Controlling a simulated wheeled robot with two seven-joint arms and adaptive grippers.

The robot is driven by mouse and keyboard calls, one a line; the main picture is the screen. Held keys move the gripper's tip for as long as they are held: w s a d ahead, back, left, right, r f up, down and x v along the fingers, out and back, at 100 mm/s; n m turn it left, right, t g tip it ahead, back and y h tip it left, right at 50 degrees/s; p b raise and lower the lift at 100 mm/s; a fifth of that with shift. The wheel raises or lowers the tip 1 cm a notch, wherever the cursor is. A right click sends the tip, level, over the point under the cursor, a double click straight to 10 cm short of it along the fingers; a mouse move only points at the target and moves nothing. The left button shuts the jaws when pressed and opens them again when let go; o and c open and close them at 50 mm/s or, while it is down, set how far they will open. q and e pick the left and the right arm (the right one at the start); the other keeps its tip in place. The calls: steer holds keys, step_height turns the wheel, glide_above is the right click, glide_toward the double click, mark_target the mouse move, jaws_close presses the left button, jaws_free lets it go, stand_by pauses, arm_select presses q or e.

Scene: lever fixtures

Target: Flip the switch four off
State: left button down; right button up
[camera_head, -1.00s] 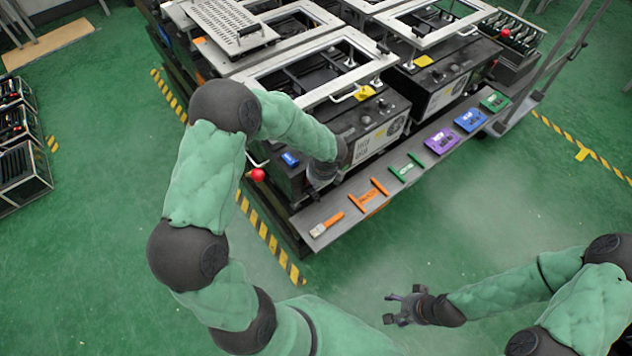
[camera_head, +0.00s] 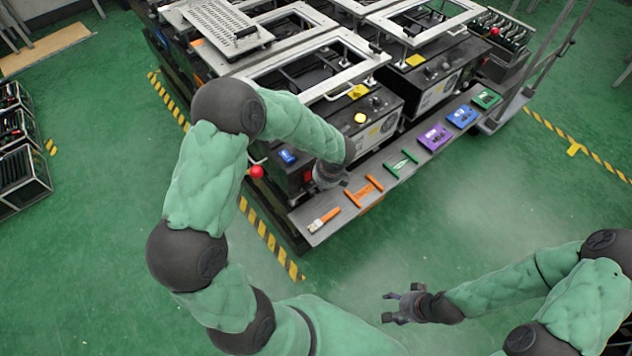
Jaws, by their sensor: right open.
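Switch four cannot be singled out; no number is readable. The nearest machine's front panel (camera_head: 385,122) carries a blue control (camera_head: 288,157), a small red one (camera_head: 307,176), a round yellow one (camera_head: 360,118) and dark knobs (camera_head: 376,101). My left gripper (camera_head: 330,182) points down at this front, just right of the red control and above the shelf's back edge. Its fingers are too dark and small to read, and my forearm hides part of the panel. My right gripper (camera_head: 392,307) is open and empty over the green floor, away from the machine.
A grey shelf (camera_head: 314,217) along the machine front holds a brush (camera_head: 324,220), orange (camera_head: 364,191) and green (camera_head: 401,163) tools, and purple (camera_head: 434,137) and blue (camera_head: 462,117) boxes. A red ball knob (camera_head: 256,171) sits left. Floor before the shelf is clear.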

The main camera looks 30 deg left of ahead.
arm_select(q)
steer(key=p+v, duration=0.2)
steer(key=v, duration=0.5)
steer(key=shift+w+a+r+p, duration=0.3)
steer(key=shift+r+p, duration=0.05)
steer(key=shift+r, duration=0.2)
steer(key=s+d+f+t+y+b, duration=0.1)
steer(key=s+d+f+t+y, duration=0.1)
steer(key=d+f+y, duration=0.3)
steer(key=shift+s+d+t+y+b, duration=0.3)
steer(key=shift+s+d+y+b, duration=0.1)
steer(key=shift+d+y, duration=0.4)
steer(key=shift+a, duration=0.1)
steer(key=b, duration=0.5)
glide_toward(307, 176)
steer(key=w+a+f, duration=0.2)
steer(key=a+f, duration=0.2)
steer(key=f, duration=0.2)
steer(key=shift+f, duration=0.25)
